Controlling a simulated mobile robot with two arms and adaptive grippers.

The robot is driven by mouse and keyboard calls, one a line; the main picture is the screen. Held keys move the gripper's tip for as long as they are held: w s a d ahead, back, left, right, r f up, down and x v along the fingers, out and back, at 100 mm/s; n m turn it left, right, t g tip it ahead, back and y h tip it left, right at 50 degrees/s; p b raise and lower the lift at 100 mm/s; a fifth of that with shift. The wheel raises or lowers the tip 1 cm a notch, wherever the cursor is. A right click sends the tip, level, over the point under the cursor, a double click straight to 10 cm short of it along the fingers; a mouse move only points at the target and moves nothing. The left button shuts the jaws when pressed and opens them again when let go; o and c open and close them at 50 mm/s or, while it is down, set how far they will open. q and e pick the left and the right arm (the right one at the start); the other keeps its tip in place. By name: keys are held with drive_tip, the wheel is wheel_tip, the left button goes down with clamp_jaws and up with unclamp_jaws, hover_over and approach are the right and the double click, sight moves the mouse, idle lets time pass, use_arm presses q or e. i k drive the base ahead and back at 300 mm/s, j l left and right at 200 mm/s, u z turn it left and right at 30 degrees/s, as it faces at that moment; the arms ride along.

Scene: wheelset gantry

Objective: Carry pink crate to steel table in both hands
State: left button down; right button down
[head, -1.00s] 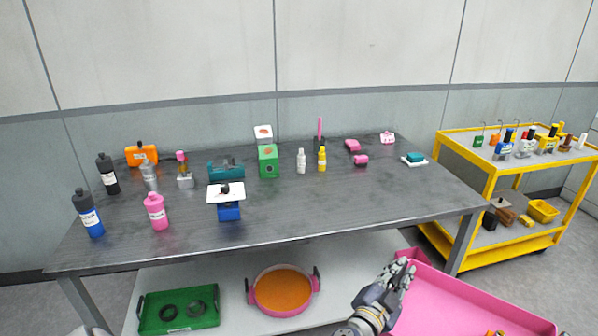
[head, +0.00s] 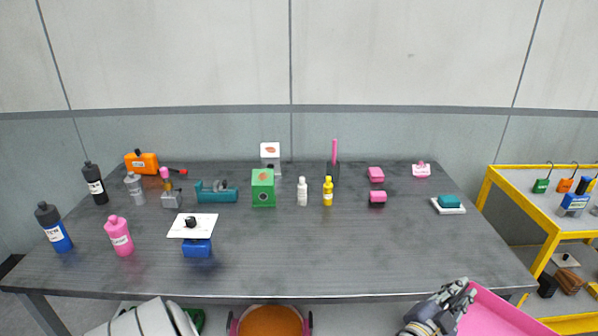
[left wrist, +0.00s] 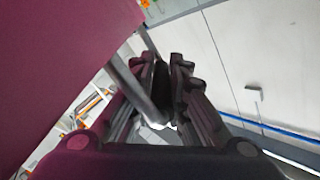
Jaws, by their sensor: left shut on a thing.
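The pink crate (head: 490,316) shows at the bottom right of the head view, cut off by the lower edge. My left gripper (head: 462,298) is at the crate's left end, shut on its edge. In the left wrist view the crate's side (left wrist: 60,60) fills the upper left as a dark magenta surface, beside the dark fingers of my left gripper (left wrist: 168,95); the exact contact is hard to see. The steel table (head: 330,245) stands in front, beyond the crate. My right gripper is not in view.
Bottles, including a pink bottle (head: 120,238), a green box (head: 263,188) and a teal tool (head: 216,192) stand on the table's left and back. The table's front right is clear. A yellow cart (head: 512,187) stands to the right. An orange-filled pink pan (head: 270,322) is below.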

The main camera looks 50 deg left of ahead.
sight(358, 252)
drive_tip(key=i+l+u, duration=0.2)
drive_tip(key=i, duration=0.75)
drive_tip(key=u, duration=1.55)
drive_tip(key=i, duration=0.05)
